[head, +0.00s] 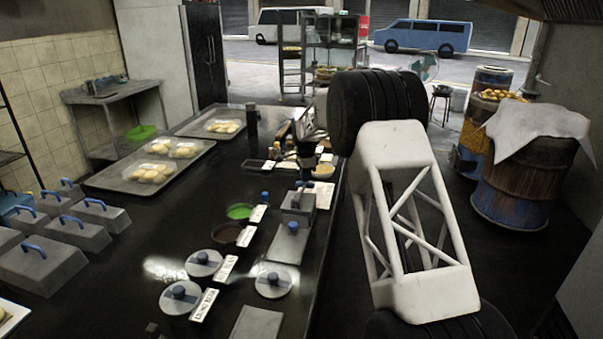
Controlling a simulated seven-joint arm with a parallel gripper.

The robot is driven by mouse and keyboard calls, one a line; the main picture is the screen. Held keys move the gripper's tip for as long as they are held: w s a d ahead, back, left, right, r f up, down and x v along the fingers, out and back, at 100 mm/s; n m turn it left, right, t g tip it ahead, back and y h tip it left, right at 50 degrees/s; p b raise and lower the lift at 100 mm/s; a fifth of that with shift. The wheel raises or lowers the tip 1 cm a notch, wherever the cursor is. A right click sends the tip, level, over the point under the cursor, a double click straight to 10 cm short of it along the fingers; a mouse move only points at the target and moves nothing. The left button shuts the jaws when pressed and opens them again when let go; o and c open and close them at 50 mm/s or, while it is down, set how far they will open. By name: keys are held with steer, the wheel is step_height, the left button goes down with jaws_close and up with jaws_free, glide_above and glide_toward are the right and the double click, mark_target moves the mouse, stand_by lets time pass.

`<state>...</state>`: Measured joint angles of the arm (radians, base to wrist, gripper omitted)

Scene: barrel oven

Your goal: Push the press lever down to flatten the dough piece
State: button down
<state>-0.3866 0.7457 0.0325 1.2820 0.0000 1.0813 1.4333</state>
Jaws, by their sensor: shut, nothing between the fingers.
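A grey metal press (298,200) stands on the dark counter, left of my arm. It has a block with a blue knob on top. A flat grey plate (287,245) with a blue knob lies in front of it. I cannot make out which part is the lever, and I see no dough piece at the press. My gripper (325,147) shows only in part beyond the press, beside the black joint of my arm. It is shut and empty, apart from the press. Its fingertips are small and hard to make out.
Trays of dough balls (152,170) lie at the back left. Grey lids with blue handles (42,262) stand at the left. Round lids (180,297), labels and bowls (240,211) sit near the press. Barrels (525,180) stand at the right. The counter's middle is clear.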

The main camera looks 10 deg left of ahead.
steer(key=shift+r, duration=0.1)
stand_by(0.5)
step_height(320, 180, up, 9)
steer(key=s, duration=0.1)
steer(key=shift+s+f, duration=0.15)
steer(key=shift+f, duration=0.05)
stand_by(1.2)
steer(key=shift+r, duration=0.1)
stand_by(0.3)
steer(key=shift+r, duration=2.95)
